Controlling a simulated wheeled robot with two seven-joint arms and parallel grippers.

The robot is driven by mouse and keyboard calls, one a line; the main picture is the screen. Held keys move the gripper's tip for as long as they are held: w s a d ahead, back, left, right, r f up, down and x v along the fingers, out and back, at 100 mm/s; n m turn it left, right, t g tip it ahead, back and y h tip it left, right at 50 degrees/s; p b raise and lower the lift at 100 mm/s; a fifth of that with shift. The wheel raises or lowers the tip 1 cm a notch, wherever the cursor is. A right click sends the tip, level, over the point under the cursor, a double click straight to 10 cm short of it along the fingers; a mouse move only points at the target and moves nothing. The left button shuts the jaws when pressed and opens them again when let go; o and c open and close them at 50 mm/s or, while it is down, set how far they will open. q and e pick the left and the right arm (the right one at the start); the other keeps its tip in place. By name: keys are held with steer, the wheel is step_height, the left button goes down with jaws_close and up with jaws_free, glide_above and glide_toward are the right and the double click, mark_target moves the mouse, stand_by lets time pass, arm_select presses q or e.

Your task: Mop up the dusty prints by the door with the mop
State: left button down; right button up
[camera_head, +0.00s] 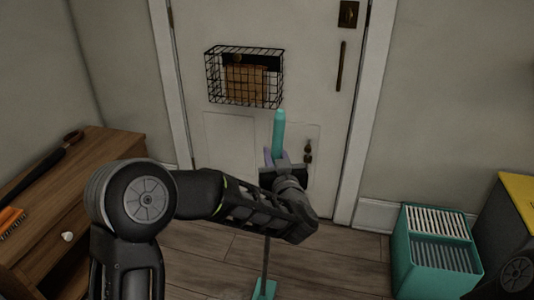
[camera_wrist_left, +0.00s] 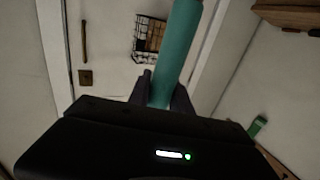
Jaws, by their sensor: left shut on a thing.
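The mop has a teal grip (camera_head: 278,130) at its top, a thin dark pole and a teal head (camera_head: 265,289) low at the bottom edge of the head view. My left gripper (camera_head: 276,158) is shut on the mop's upper part, in front of the door (camera_head: 225,135). The left wrist view shows the teal grip (camera_wrist_left: 178,45) between my fingers (camera_wrist_left: 160,95). Two small brown spots (camera_head: 308,151) show low on the right of the door; I cannot tell what they are. No dusty prints are clear on the floor, part of which my arm hides. My right gripper is not in view.
A teal bucket with a slatted top (camera_head: 435,255) stands at the right, beside a dark yellow-topped box (camera_head: 508,235). A wooden cabinet (camera_head: 95,160) at the left bears an umbrella (camera_head: 55,152) and an orange brush (camera_head: 10,219). A wire basket (camera_head: 244,76) hangs on the door.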

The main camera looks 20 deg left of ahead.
arm_select(q)
steer(key=shift+d, duration=0.2)
steer(key=d, duration=0.4)
steer(key=shift+r, duration=0.15)
stand_by(0.4)
steer(key=shift+d+b, duration=0.4)
steer(key=shift+d, duration=1.55)
steer(key=shift+d, duration=0.1)
